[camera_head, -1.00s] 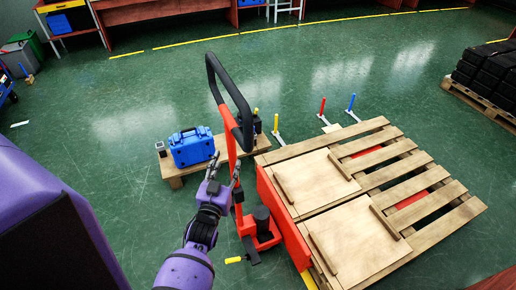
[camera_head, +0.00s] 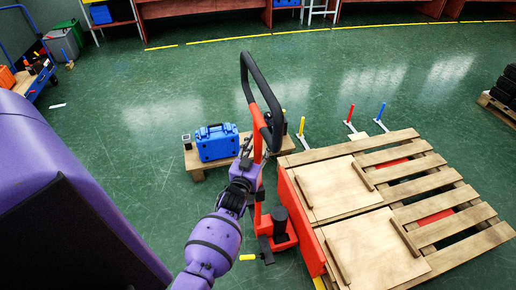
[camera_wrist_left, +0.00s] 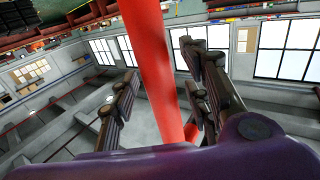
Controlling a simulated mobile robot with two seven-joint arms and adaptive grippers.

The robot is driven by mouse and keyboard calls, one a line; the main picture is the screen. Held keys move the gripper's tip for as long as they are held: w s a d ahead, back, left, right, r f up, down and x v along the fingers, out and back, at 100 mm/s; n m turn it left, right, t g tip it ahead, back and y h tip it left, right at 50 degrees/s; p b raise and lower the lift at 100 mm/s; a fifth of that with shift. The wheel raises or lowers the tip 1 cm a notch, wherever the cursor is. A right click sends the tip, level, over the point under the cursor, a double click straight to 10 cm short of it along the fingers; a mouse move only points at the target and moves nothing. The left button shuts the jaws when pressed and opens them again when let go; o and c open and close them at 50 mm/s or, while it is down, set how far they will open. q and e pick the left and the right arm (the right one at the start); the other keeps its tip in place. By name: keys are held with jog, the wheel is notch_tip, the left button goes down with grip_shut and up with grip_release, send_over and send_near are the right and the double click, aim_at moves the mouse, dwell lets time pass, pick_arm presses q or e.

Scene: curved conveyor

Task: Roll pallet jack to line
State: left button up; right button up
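The red pallet jack (camera_head: 281,236) stands on the floor with its forks under a wooden pallet (camera_head: 426,213). Its tiller ends in a black loop handle (camera_head: 247,77) that rises up and leans left. My left gripper (camera_head: 252,160) is at the red tiller shaft below the loop. In the left wrist view the red shaft (camera_wrist_left: 152,65) passes between the two dark fingers, which are spread on either side of it. The fingers do not look closed on it. My right gripper is in neither view.
A blue case (camera_head: 216,145) sits on a small wooden pallet left of the jack. Several coloured posts, one red (camera_head: 350,113) and one blue (camera_head: 381,111), stand behind the loaded pallet. A yellow floor line (camera_head: 215,40) crosses the back. Open green floor lies between.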

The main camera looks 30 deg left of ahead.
pick_arm(q)
grip_shut()
jog(key=shift+s+a+f, duration=0.1)
jog(key=shift+s+a, duration=0.25)
jog(key=shift+a, duration=0.05)
jog(key=shift+s+a, duration=0.1)
jog(key=shift+s, duration=0.1)
grip_release()
jog(key=shift+s, duration=0.15)
jog(key=v, duration=1.1)
jog(key=shift+s, duration=0.35)
